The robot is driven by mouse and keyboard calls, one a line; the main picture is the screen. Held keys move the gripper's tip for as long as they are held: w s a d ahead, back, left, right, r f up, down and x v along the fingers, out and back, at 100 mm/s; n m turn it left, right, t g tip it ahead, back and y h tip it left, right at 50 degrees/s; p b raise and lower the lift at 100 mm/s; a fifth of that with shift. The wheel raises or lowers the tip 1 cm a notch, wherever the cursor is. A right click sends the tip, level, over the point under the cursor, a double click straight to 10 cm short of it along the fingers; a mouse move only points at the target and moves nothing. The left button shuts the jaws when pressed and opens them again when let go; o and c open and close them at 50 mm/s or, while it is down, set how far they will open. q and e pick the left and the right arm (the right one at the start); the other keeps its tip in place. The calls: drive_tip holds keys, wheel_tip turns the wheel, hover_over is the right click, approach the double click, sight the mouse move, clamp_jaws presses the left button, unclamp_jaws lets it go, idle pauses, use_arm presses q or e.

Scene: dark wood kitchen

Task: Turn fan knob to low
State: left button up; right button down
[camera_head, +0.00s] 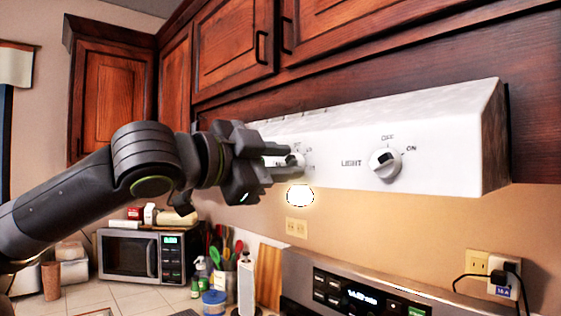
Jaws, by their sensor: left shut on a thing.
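The white range hood (438,125) hangs under the cabinets, with its control face toward me. The fan knob (295,160) is at the left of that face and is partly hidden by my left gripper. My left gripper (283,162) comes in from the left, with its fingers around the knob, shut on it. The lettering around this knob is mostly covered, so its setting cannot be read. The light knob (384,163), marked LIGHT, OFF and ON, is to the right and untouched. My right gripper is not in view.
Dark wood cabinets (232,45) are above the hood. Below are a lit lamp (300,196), the stove's control panel (360,297) and a wall outlet with plugs (493,272). A microwave (140,256) and a utensil holder (222,278) stand on the counter under my left arm.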

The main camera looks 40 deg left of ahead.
use_arm(q)
drive_tip(key=o, duration=1)
drive_tip(key=shift+c, duration=0.2)
drive_tip(key=shift+s, duration=0.1)
drive_tip(key=shift+s+f+b, duration=0.1)
drive_tip(key=shift+s+b, duration=0.15)
drive_tip(key=shift+b, duration=0.15)
drive_tip(key=s+a+b, duration=0.1)
drive_tip(key=s+b, duration=0.5)
drive_tip(key=s, duration=1)
drive_tip(key=shift+s+a, duration=0.25)
drive_tip(key=shift+s, duration=0.1)
